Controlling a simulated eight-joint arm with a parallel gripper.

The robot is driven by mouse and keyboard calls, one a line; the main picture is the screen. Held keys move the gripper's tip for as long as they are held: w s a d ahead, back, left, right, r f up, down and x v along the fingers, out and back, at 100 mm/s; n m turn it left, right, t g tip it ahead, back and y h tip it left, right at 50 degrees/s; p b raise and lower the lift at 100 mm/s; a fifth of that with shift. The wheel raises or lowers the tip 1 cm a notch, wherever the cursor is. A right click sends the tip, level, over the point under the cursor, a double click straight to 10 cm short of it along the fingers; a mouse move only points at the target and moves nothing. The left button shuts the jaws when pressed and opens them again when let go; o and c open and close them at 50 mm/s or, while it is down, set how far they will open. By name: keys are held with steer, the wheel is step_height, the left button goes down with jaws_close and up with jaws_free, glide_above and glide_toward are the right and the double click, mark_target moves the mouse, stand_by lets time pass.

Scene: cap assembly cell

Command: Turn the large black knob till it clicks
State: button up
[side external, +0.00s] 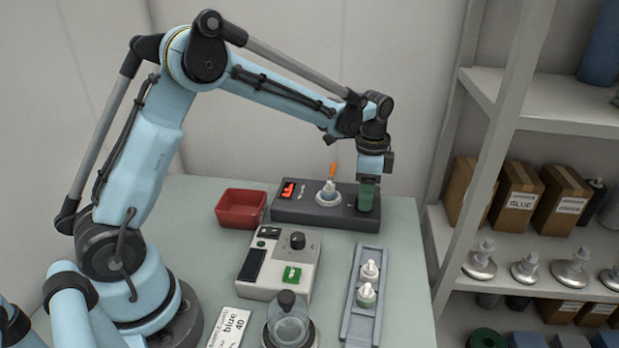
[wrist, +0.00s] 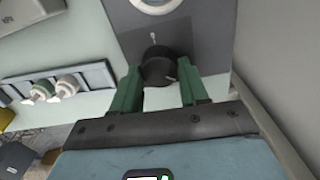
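The large black knob (wrist: 158,67) sits on the dark grey box, near its edge, in the wrist view. In the side view my gripper (side external: 367,197) points down at the right end of the dark grey box (side external: 310,212) and hides the knob there.
In front are a light grey unit (side external: 262,285) with a smaller black knob (side external: 297,240) and a rail (side external: 358,325) holding two white-topped parts.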

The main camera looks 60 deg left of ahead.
steer(key=o, duration=0.5)
steer(key=shift+c, duration=0.2)
step_height(320, 180, up, 12)
steer(key=shift+r, duration=0.1)
stand_by(0.4)
